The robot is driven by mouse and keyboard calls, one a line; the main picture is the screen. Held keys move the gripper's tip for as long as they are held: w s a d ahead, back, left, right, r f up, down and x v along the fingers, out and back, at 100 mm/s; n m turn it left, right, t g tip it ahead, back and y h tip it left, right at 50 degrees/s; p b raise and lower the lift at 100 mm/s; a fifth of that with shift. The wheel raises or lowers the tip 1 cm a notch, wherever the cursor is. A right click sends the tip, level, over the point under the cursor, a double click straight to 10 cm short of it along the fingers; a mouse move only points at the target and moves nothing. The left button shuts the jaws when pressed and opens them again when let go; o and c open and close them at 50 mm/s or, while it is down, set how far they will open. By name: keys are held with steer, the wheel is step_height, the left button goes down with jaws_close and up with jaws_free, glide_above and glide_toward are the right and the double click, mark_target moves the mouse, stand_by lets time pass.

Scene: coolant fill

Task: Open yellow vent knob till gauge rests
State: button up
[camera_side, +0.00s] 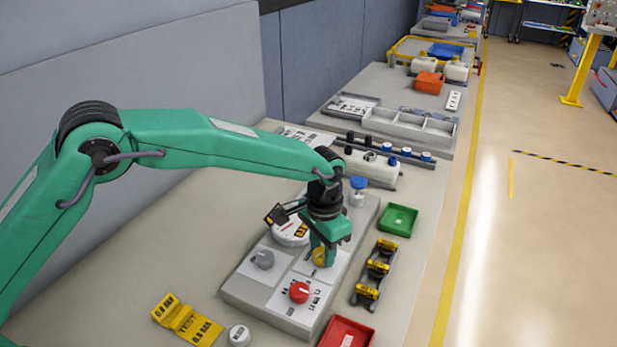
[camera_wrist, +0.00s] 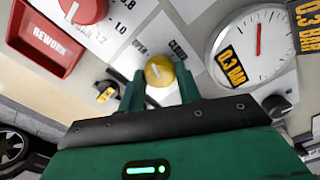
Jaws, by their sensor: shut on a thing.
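The yellow vent knob (camera_side: 321,257) sits on the grey panel (camera_side: 240,292) in the side view, partly hidden by my gripper. In the wrist view the yellow knob (camera_wrist: 159,71) shows between the two green fingers, with a pale pointer line on its face. My gripper (camera_wrist: 160,88) is shut on this knob. In the side view my gripper (camera_side: 323,252) points down onto it. The round white gauge (camera_wrist: 252,45) has a red needle standing nearly upright in the wrist view.
A red knob (camera_side: 299,292) and a grey knob (camera_side: 262,259) sit close by on the panel. A red REWORK tray (camera_wrist: 45,38), a green tray (camera_side: 398,219) and a rack of yellow-black tags (camera_side: 373,273) stand beside it. The bench at left is mostly clear.

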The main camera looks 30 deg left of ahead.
mark_target(322, 252)
steer(key=shift+r+n, duration=0.15)
steer(key=shift+n, duration=1.25)
steer(key=o, duration=1)
steer(key=shift+r, duration=3.85)
steer(key=shift+r, duration=0.1)
